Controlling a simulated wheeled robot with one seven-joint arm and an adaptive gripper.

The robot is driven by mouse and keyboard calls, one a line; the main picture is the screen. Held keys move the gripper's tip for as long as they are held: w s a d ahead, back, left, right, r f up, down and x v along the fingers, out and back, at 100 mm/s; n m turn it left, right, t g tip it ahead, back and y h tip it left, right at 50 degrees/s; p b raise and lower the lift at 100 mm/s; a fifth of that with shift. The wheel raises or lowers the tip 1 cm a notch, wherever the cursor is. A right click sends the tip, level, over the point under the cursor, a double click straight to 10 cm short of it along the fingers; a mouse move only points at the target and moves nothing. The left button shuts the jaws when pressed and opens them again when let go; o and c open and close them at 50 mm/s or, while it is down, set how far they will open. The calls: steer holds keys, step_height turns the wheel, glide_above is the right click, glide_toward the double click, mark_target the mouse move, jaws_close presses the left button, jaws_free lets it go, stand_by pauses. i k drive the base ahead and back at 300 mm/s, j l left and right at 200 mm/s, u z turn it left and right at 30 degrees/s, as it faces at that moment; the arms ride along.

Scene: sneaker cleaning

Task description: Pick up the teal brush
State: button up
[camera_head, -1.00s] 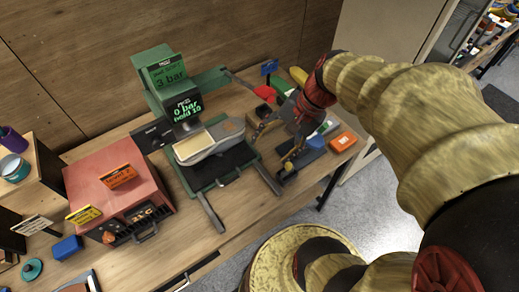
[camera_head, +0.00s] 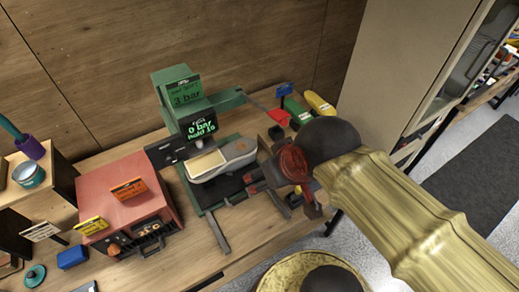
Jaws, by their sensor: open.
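A teal handle-like thing (camera_head: 12,128), which looks like the teal brush, leans out of a purple cup (camera_head: 30,148) at the left edge of the head view. Its upper end is cut off by the frame and its lower end is hidden in the cup. My gripper (camera_head: 246,188) is far to its right, beside the press and the sneaker. Its fingers point left and are partly hidden by the wrist. It is open, and I see nothing held in it.
A sneaker (camera_head: 222,160) sits in the green press (camera_head: 165,92). A red box-shaped machine (camera_head: 120,190) stands between the press and the left wooden shelf. A teal bowl (camera_head: 28,174) is near the cup. A round teal thing (camera_head: 35,276) lies at lower left.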

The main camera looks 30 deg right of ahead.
mark_target(5, 122)
steer(key=u, duration=1.3)
steer(key=z, duration=1.85)
steer(key=u, duration=1.85)
steer(key=i+j, duration=0.15)
steer(key=j, duration=0.2)
steer(key=i+j+z, duration=0.1)
steer(key=j, duration=0.25)
steer(key=i+j, duration=0.2)
steer(key=j, duration=0.15)
steer(key=i+j+z, duration=0.1)
steer(key=j, duration=0.3)
steer(key=i+j, duration=0.2)
steer(key=j, duration=0.15)
steer(key=z, duration=0.05)
